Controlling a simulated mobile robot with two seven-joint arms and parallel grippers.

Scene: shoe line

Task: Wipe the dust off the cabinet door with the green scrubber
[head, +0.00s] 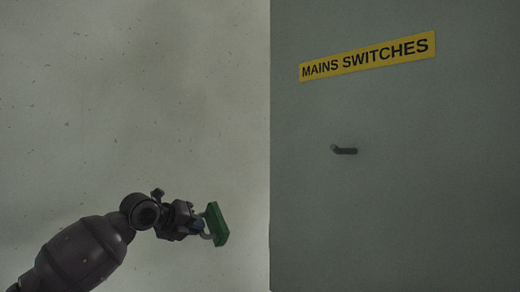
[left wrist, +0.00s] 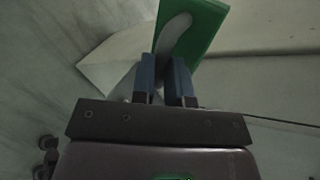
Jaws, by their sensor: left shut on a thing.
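The grey cabinet door (head: 390,220) fills the right of the head view, with a yellow "MAINS SWITCHES" label (head: 368,57) and a small dark handle (head: 344,150). I cannot make out distinct dust patches on it. The green scrubber (head: 216,224) is held by my left gripper (head: 200,227), left of the door's edge. In the left wrist view, the gripper's blue fingers (left wrist: 172,80) are shut on the pale curved handle of the scrubber (left wrist: 205,30), with the green block beyond. My right gripper is not in view.
A pale, speckled wall (head: 130,110) fills the left of the head view. The cabinet's vertical edge (head: 270,150) stands between wall and door. The handle sticks out from the door. The rest of the door's front looks clear.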

